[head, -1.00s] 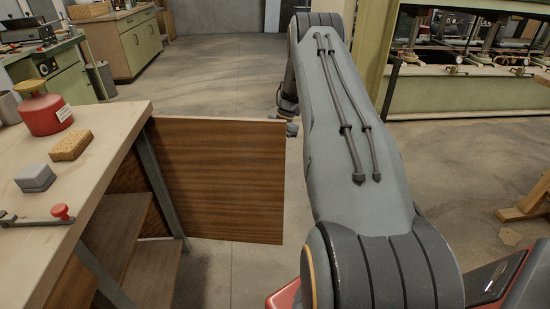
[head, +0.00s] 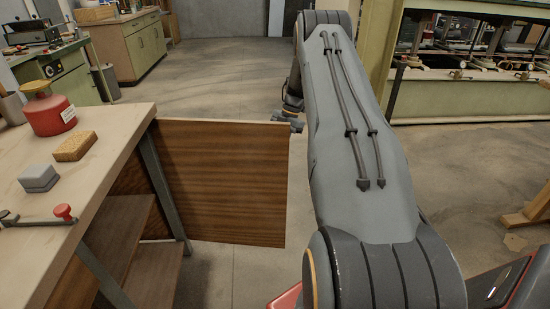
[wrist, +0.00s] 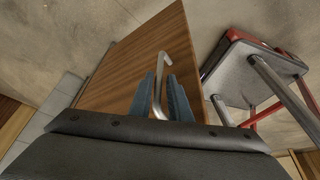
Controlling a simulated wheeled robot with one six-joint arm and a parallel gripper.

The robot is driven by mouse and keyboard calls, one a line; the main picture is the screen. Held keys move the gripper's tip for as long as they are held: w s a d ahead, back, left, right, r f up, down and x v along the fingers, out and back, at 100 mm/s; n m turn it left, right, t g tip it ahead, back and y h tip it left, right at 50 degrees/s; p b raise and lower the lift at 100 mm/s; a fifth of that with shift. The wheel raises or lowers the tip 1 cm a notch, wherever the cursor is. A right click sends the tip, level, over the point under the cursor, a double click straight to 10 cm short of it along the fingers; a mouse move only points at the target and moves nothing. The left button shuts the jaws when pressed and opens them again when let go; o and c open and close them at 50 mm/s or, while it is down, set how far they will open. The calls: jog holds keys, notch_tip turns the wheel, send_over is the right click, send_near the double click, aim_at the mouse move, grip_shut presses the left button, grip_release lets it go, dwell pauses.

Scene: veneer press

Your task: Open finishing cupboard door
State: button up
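The finishing cupboard door (head: 222,185) is a brown wood panel. It stands swung well out from the bench-like cupboard (head: 108,150), with the shelves inside exposed. In the wrist view the door (wrist: 135,55) fills the middle, with a bent metal handle (wrist: 160,62) on its face. My gripper (wrist: 161,88) has its two blue-grey fingers on either side of the handle, with what look like narrow gaps, so it seems open around it. In the head view my gripper (head: 292,125) is at the door's outer upper edge, partly hidden by my arm.
A red can (head: 48,115), a sponge (head: 75,146), a grey block (head: 38,178) and a red-knobbed tool (head: 64,212) lie on the cupboard top. A green press (head: 455,97) stands at the back right. Open floor (head: 225,75) lies behind the door.

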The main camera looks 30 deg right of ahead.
jog(key=v, duration=0.5)
jog(key=shift+a+b, duration=0.15)
jog(key=shift+b, duration=0.15)
